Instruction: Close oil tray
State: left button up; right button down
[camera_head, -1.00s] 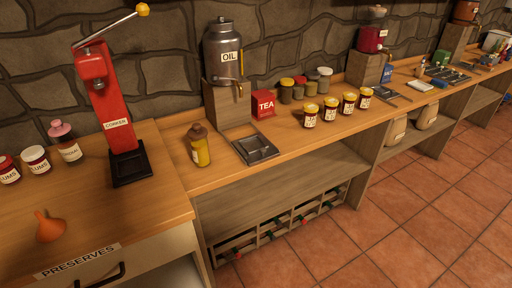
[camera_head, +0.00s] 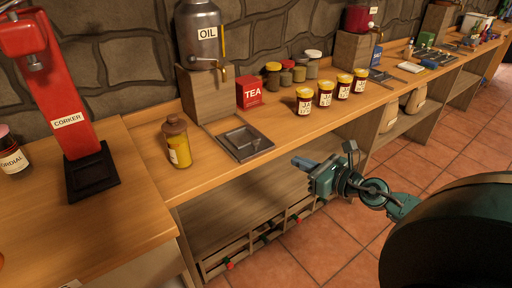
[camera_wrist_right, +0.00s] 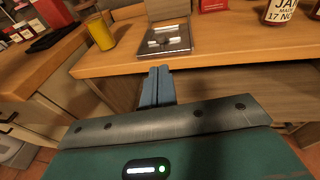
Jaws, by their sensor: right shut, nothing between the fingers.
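The oil tray (camera_head: 250,147) is a shallow dark metal tray on the counter, sticking out in front of the wooden block (camera_head: 207,95) that bears the oil can (camera_head: 202,35). It also shows in the right wrist view (camera_wrist_right: 163,48). My right gripper (camera_head: 297,162) is shut and empty. It is in front of the counter edge, to the right of the tray and apart from it. In the right wrist view its closed fingers (camera_wrist_right: 158,72) point toward the tray's near edge. My left gripper is not in view.
A yellow oil bottle (camera_head: 177,143) stands left of the tray. A red tea tin (camera_head: 249,92) and several jars (camera_head: 304,101) stand to the right. The red corker (camera_head: 75,110) is at the left. Below the counter is a bottle rack (camera_head: 245,248). The floor in front is clear.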

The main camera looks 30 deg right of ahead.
jog(key=w, duration=0.1)
jog(key=p, duration=0.2)
send_near(247, 140)
jog(key=shift+s+a+r, duration=0.45)
jog(key=shift+a+r, duration=0.2)
jog(key=shift+r, duration=0.15)
jog(key=shift+w+a+f, duration=0.1)
jog(key=shift+w+f, duration=0.05)
jog(key=shift+w, duration=0.35)
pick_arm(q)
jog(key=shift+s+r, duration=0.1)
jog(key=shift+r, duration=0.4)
pick_arm(e)
jog(key=shift+w, duration=0.1)
jog(key=x, duration=0.2)
jog(key=b+x, duration=0.1)
jog(key=x, duration=0.2)
jog(key=d+r+b+x, duration=0.1)
jog(key=x, duration=0.2)
jog(key=shift+w+r, duration=0.1)
jog(key=shift+w, duration=0.3)
jog(key=shift+w+b, duration=0.3)
jog(key=shift+b, duration=0.05)
jog(key=shift+r, duration=0.25)
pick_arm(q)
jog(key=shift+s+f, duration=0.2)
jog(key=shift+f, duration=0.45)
pick_arm(e)
jog(key=shift+d+r, duration=0.1)
jog(key=shift+r, duration=0.05)
